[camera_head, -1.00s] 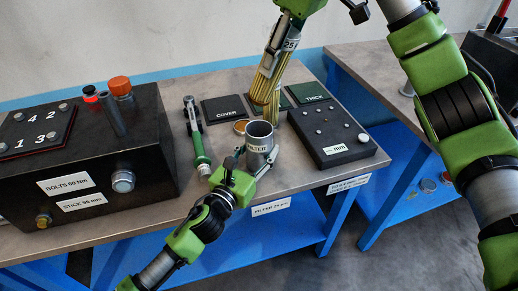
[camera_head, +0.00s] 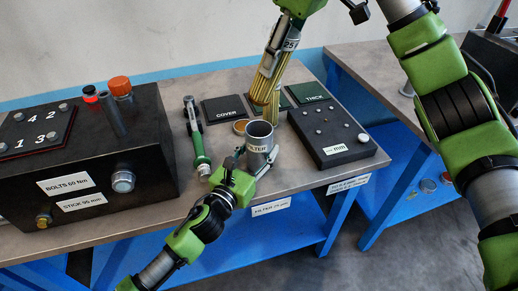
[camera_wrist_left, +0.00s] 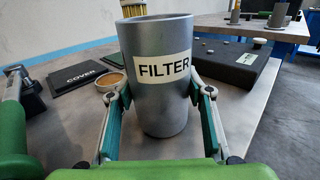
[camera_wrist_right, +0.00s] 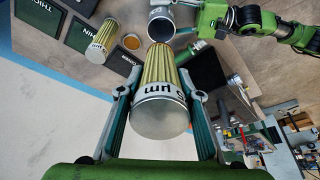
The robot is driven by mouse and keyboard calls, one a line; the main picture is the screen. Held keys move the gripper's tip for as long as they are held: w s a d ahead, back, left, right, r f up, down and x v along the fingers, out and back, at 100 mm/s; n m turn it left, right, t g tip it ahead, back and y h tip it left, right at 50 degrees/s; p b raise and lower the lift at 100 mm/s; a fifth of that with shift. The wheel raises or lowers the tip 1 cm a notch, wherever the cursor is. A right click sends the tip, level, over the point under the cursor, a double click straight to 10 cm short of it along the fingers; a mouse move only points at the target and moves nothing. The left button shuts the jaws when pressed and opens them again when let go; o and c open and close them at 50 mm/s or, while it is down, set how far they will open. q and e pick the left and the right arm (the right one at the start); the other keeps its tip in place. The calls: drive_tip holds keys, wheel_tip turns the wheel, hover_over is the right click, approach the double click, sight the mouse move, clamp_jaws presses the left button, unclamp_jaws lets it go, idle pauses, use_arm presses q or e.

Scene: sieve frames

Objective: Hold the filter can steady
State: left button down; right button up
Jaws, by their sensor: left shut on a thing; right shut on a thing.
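The filter can (camera_head: 260,148) is a grey open-topped cylinder labelled FILTER, upright at the bench's front edge. My left gripper (camera_head: 256,168) is shut on it, with one finger on each side; the left wrist view shows the can (camera_wrist_left: 155,105) between the fingers (camera_wrist_left: 158,110). Its inside bottom is hidden. My right gripper (camera_head: 272,58) is shut on a yellow pleated filter cartridge (camera_head: 268,80), held tilted above and behind the can. In the right wrist view the cartridge (camera_wrist_right: 160,75) hangs between the fingers (camera_wrist_right: 160,105), apart from the can (camera_wrist_right: 161,25).
Another pleated cartridge (camera_wrist_right: 101,41) stands near the dark mats. A COVER mat (camera_head: 222,109), a THICK mat (camera_head: 308,92) and a round orange-brown piece (camera_head: 240,127) lie behind the can. A green-handled tool (camera_head: 200,150) is left; a black block (camera_head: 335,135) is right.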

idle(0.3)
wheel_tip(320, 180, down, 10)
drive_tip(key=shift+f, duration=0.25)
drive_tip(key=o, duration=1.4)
drive_tip(key=shift+f, duration=0.15)
drive_tip(key=v, duration=1.2)
